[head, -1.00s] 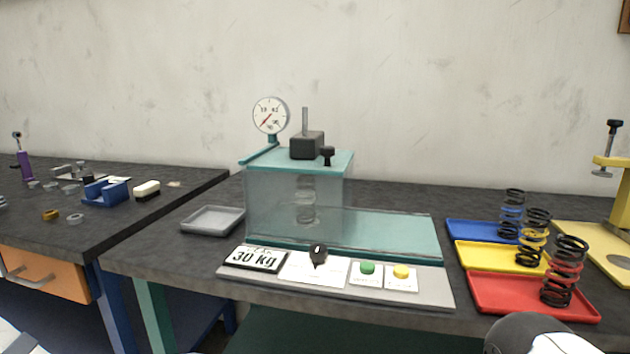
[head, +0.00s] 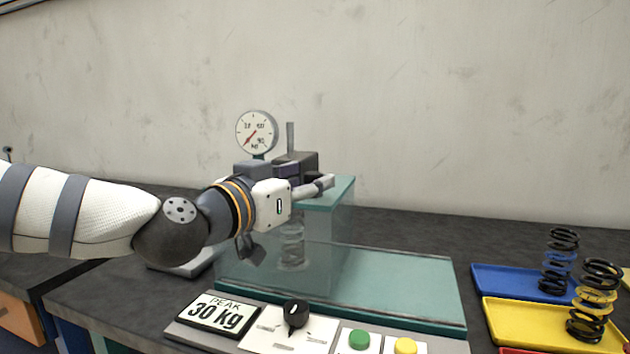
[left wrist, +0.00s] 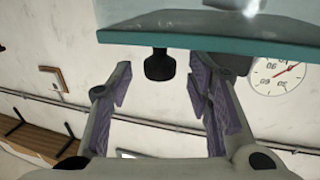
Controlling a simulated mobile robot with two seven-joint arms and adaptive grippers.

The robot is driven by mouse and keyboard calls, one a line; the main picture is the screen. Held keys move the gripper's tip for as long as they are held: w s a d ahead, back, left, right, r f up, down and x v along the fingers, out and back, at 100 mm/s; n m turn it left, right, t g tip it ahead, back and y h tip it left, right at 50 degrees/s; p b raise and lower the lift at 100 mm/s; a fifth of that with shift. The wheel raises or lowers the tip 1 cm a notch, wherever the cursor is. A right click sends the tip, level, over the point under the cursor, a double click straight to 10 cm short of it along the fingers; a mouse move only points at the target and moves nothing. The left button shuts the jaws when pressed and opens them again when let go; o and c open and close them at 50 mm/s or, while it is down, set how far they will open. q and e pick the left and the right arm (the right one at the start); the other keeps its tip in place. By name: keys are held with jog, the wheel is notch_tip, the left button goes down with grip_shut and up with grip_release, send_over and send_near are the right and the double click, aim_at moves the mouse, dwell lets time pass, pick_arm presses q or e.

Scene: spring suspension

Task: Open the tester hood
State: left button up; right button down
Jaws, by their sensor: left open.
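The tester hood (head: 340,192) is a clear box with a teal top; its teal edge (left wrist: 210,47) crosses the top of the left wrist view. A black knob (left wrist: 159,66) on the hood shows there between the fingertips, with gaps on both sides; in the head view my gripper hides it. A spring (head: 292,245) shows through the clear wall. My left gripper (head: 308,180) is at the hood's top; in the left wrist view its jaws (left wrist: 158,88) are open, with purple pads. My right gripper is in neither view.
A gauge (head: 257,133) and dark block stand behind my gripper. Blue (head: 500,280) and yellow (head: 520,318) trays with springs stand right.

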pick_arm(q)
jog(key=shift+x, duration=1.4)
grip_shut()
